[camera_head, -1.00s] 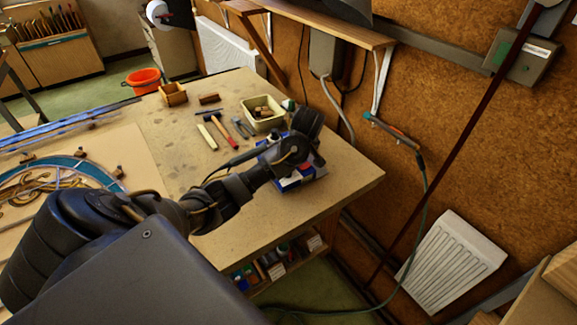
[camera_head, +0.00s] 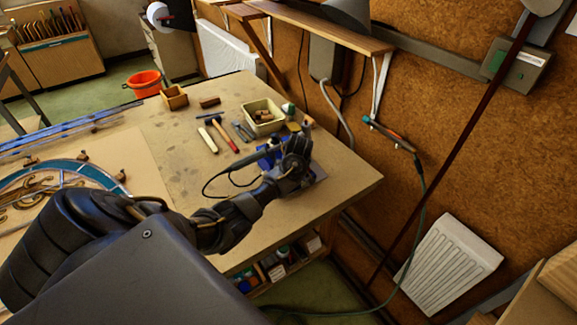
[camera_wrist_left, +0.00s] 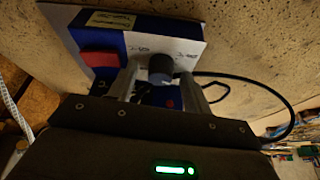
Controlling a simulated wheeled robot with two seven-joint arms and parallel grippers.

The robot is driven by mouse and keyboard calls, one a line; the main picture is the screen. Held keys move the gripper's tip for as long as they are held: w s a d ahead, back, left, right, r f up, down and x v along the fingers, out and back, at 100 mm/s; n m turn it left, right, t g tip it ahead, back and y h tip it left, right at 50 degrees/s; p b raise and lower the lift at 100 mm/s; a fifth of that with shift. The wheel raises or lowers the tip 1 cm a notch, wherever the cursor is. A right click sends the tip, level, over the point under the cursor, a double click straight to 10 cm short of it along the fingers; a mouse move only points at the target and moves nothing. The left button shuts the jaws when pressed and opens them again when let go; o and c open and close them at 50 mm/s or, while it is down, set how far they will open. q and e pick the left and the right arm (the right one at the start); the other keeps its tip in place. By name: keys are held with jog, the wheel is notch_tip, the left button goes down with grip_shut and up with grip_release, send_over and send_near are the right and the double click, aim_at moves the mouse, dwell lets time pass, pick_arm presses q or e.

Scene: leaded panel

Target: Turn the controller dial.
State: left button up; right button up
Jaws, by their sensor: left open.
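The controller (camera_wrist_left: 112,38) is a blue box with a white top panel and a red rocker switch (camera_wrist_left: 100,62). Its dark round dial (camera_wrist_left: 160,68) stands up from the white panel in the left wrist view. My left gripper (camera_wrist_left: 162,82) is open, with one finger on each side of the dial; I cannot tell if either finger touches it. In the head view my left gripper and wrist cover most of the controller, and a blue part (camera_head: 269,159) shows beside them. The dial is hidden there. My right gripper is not in view.
A black cable (camera_wrist_left: 262,84) runs from near the controller. The stained-glass panel (camera_head: 75,172) lies at left. The bench's right edge is close to the controller.

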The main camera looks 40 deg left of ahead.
pick_arm(q)
jog(key=c, duration=1)
jog(key=shift+o, duration=0.2)
jog(key=m+t+h, duration=0.1)
jog(key=m, duration=0.2)
jog(key=m+t+h, duration=0.1)
jog(key=m, duration=0.2)
jog(key=shift+s+a+m, duration=0.1)
jog(key=shift+s+m, duration=0.05)
jog(key=shift+m, duration=0.25)
jog(key=m+h, duration=0.1)
jog(key=m, duration=0.2)
jog(key=shift+a+m+t+h, duration=0.15)
jog(key=shift+m+h, duration=0.25)
jog(key=shift+m, duration=0.55)
jog(key=shift+a+m+t+h, duration=0.15)
jog(key=shift+m+h, duration=0.25)
jog(key=shift+m, duration=0.55)
jog(key=shift+d, duration=0.1)
